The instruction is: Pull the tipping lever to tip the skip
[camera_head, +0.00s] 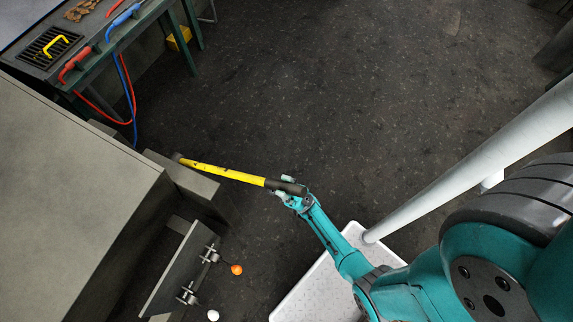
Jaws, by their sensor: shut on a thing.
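The tipping lever (222,172) is a yellow bar with dark bands and a dark grip at its right end. Its left end meets a grey block at the side of the large grey skip (75,195). My gripper (288,187) is shut on the lever's dark grip at the right end. The fingers partly cover the grip. The lever points right and slightly down in the picture. The skip's inside does not show from here.
A green workbench (105,45) with red and blue hand tools, hoses and a yellow handle stands at the upper left. An orange ball-like knob (236,269) and a hinged grey plate (180,265) are below the lever. Dark floor (320,90) is open above and right.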

